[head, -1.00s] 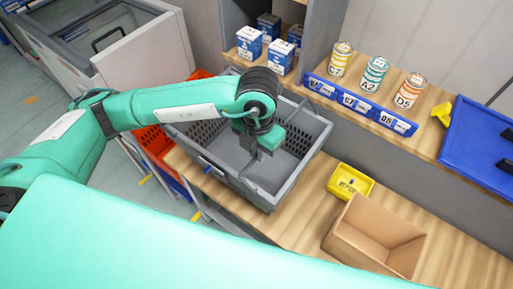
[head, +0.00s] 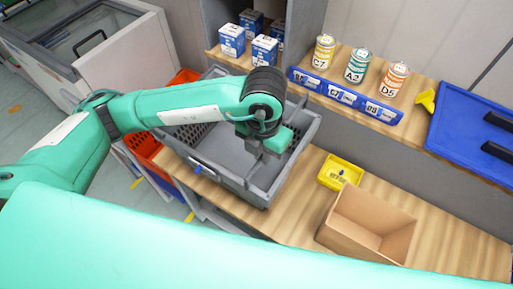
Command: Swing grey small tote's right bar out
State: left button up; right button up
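The grey small tote (head: 240,187) stands on the wooden bench, open at the top and with perforated walls. My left arm reaches across it from the left and hides part of its inside and its far rim. My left gripper (head: 262,154) points down over the tote, close to its right-hand side. The fingers are small and dark against the grey, so I cannot tell whether they are open or touching a wall or bar. A thin grey piece by the far right rim may be a bar, but the arm partly covers it. My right gripper is out of view.
A yellow bin (head: 339,175) and an open cardboard box (head: 368,226) stand right of the tote. Cans and blue-white boxes (head: 232,40) line the shelf behind. A blue tray (head: 470,140) lies at right. An orange tote (head: 142,147) sits below at left.

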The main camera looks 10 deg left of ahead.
pick_arm(q)
jog(key=shift+s+d+f+b, duration=0.15)
jog(key=shift+s+d+b, duration=0.1)
jog(key=shift+d, duration=0.2)
jog(key=shift+s+d+f+b, duration=0.15)
jog(key=shift+d+b, duration=0.1)
jog(key=shift+d, duration=0.2)
jog(key=shift+s+d+f+b, duration=0.25)
jog(key=shift+d+f+b, duration=0.55)
jog(key=o, duration=1)
jog(key=shift+r, duration=0.1)
jog(key=shift+o, duration=0.2)
